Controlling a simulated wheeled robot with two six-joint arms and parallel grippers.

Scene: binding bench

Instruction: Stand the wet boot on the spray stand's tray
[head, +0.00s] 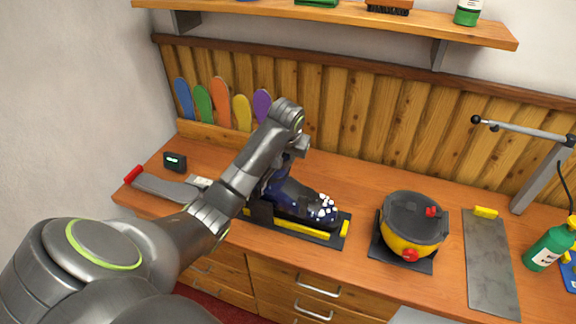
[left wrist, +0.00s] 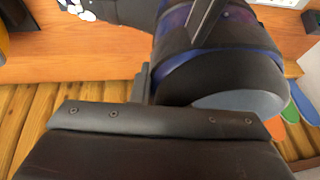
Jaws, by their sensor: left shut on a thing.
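The boot (head: 300,201) is dark blue and black, with white spots on its toe, which points right. It is upright over a long black tray with yellow strips (head: 298,231) at the middle of the bench. Whether its sole touches the tray is hard to tell. My left gripper (head: 287,152) is shut on the boot's upper part, and my arm hides part of its left side. In the left wrist view the boot's cuff (left wrist: 232,62) fills the upper right, close against the gripper. My right gripper is not in view.
A round yellow and black pot (head: 412,228) stands right of the boot. Further right are a grey plate (head: 488,265), a metal post with an arm (head: 540,180) and a green bottle (head: 548,248). A small dark box (head: 174,162) and a red-handled tool (head: 160,187) lie at left.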

